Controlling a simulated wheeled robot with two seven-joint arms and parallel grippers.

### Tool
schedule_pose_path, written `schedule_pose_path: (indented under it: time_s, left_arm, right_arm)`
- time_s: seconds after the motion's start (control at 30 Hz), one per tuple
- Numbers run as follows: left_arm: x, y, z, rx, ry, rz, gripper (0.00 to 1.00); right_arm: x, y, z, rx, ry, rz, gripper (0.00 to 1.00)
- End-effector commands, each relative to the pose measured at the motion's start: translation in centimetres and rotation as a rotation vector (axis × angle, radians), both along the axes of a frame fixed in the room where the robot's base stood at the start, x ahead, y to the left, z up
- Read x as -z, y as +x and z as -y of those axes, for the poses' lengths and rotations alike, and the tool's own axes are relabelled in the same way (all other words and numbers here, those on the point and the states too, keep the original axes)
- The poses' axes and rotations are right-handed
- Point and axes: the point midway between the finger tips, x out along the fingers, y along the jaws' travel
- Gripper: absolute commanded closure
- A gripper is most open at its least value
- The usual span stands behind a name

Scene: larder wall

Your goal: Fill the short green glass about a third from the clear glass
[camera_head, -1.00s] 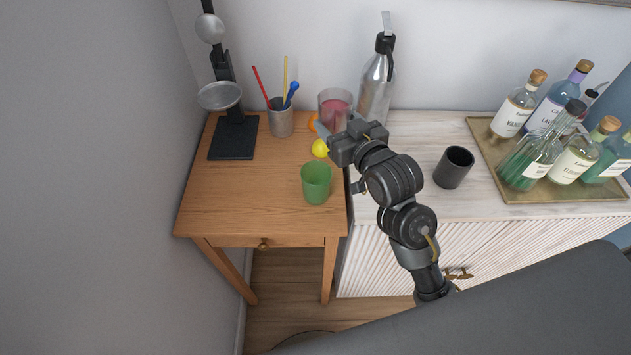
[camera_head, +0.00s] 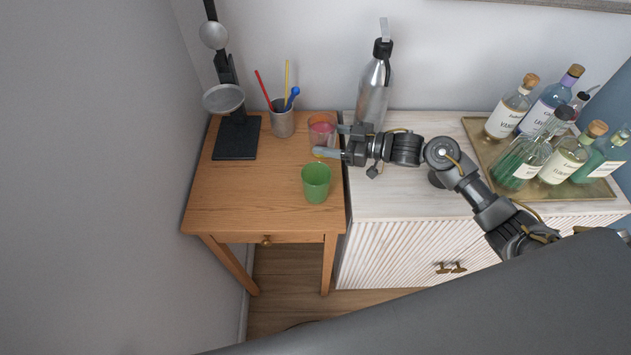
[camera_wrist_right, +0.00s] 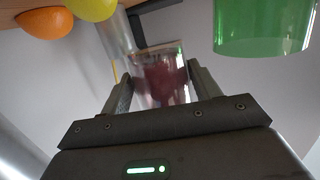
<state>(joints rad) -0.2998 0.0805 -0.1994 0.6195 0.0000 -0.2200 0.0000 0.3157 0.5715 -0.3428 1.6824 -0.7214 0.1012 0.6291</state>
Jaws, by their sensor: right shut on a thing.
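The clear glass (camera_head: 322,127) with red liquid is at the back right of the small wooden table. It shows between my fingers in the right wrist view (camera_wrist_right: 163,78). My right gripper (camera_head: 330,141) is shut on it, coming from the right, and hides part of it. I cannot tell whether its base touches the table. The short green glass (camera_head: 316,183) stands upright near the table's right edge, in front of my gripper and apart from it. It also shows at the upper right in the right wrist view (camera_wrist_right: 262,25). My left gripper is out of view.
A steel bottle (camera_head: 374,95) stands behind my right gripper. A pen cup (camera_head: 281,123) and a black stand (camera_head: 235,140) are at the table's back left. An orange (camera_wrist_right: 42,22) and a lemon (camera_wrist_right: 92,8) are near. A bottle tray (camera_head: 480,145) is right. The table's front left is clear.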

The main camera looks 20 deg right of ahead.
Motion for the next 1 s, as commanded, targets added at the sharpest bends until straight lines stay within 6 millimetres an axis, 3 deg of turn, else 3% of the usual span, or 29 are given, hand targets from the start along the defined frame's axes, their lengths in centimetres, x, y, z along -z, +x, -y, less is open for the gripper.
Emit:
schedule_pose_path:
  time_s: [0.2,0.4,0.77,1.0]
  left_arm:
    - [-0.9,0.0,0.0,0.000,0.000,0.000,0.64]
    - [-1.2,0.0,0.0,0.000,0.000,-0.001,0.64]
    - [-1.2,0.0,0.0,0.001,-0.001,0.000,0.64]
    - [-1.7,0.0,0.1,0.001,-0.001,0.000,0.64]
  right_arm:
    - [0.6,-0.5,3.8,-0.091,-0.001,0.003,0.75]
    - [0.8,-1.0,5.8,-0.127,0.001,0.005,0.75]
    - [0.8,-1.1,6.2,-0.135,0.002,0.007,0.75]
    - [1.7,-2.5,4.3,-0.137,-0.324,0.209,0.75]
